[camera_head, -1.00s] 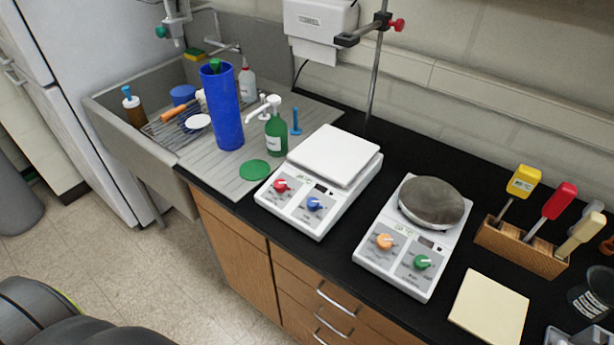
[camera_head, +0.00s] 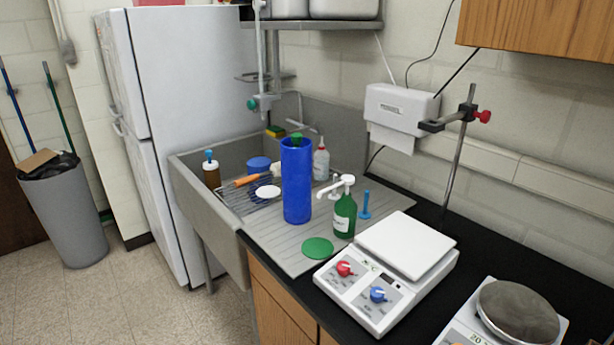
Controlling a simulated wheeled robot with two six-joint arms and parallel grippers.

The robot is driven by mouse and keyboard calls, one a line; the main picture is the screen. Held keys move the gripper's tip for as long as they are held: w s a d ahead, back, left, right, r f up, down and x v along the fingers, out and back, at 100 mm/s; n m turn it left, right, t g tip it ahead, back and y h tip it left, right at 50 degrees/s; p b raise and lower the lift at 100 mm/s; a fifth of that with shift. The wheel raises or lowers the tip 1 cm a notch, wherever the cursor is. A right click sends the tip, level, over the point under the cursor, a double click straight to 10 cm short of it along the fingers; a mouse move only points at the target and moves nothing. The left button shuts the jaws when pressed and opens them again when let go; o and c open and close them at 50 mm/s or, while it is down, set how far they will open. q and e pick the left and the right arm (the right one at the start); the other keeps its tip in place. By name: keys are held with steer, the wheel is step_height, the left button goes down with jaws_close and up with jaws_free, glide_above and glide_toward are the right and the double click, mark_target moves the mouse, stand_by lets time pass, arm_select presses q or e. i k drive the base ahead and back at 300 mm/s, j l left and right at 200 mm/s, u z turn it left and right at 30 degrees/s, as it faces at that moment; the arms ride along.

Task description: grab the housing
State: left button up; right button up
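I cannot pick out anything that is clearly the housing. The view shows a laboratory bench and sink, not an extrusion frame. Boxy bodies in view are a white paper dispenser (camera_head: 402,113) on the wall, a white hotplate (camera_head: 388,270) with a red and a blue knob, and a second hotplate (camera_head: 515,312) with a round grey top, cut off at the lower right. Neither of my grippers is in view.
A grey sink (camera_head: 215,222) holds a rack and bottles. A blue cylinder (camera_head: 297,185), a green pump bottle (camera_head: 344,215) and a green disc (camera_head: 318,247) stand on its drainboard. A fridge (camera_head: 195,110) and a bin (camera_head: 62,220) stand left. A clamp stand (camera_head: 458,150) rises behind.

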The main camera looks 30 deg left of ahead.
mark_target(297, 164)
steer(key=u, duration=1.05)
steer(key=z, duration=0.85)
steer(key=k+j+z, duration=0.1)
steer(key=j+z, duration=0.3)
steer(key=k+j+z, duration=0.15)
steer(key=j+z, duration=0.25)
steer(key=k+j+z, duration=0.2)
steer(key=j+z, duration=0.2)
